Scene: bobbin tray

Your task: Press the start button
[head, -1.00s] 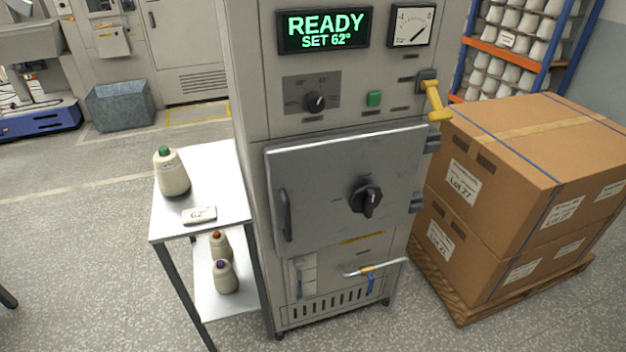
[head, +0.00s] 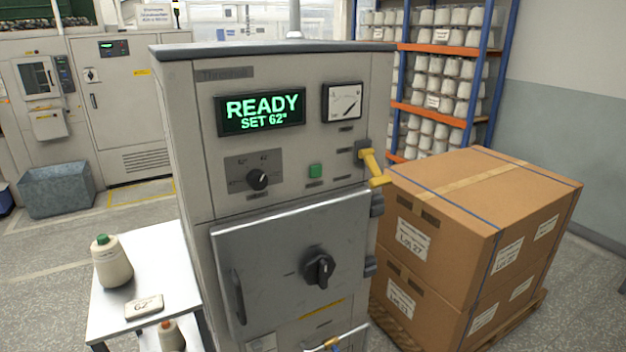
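The machine (head: 205,130) stands upright in the middle of the head view. Its display (head: 261,110) reads "READY SET 62°" in green. A black selector knob (head: 257,179) sits left of the button. A yellow lever (head: 372,166) sticks out at the panel's right edge. The grey door (head: 270,245) below is shut, with a black rotary handle (head: 318,270). Neither of my grippers is in view.
A white side table (head: 110,310) stands left of the machine, with a green-topped cone (head: 112,262) and a "62°" card (head: 144,307). Stacked cartons (head: 460,220) on a pallet stand close on the right. Shelves of white cones (head: 440,75) are behind.

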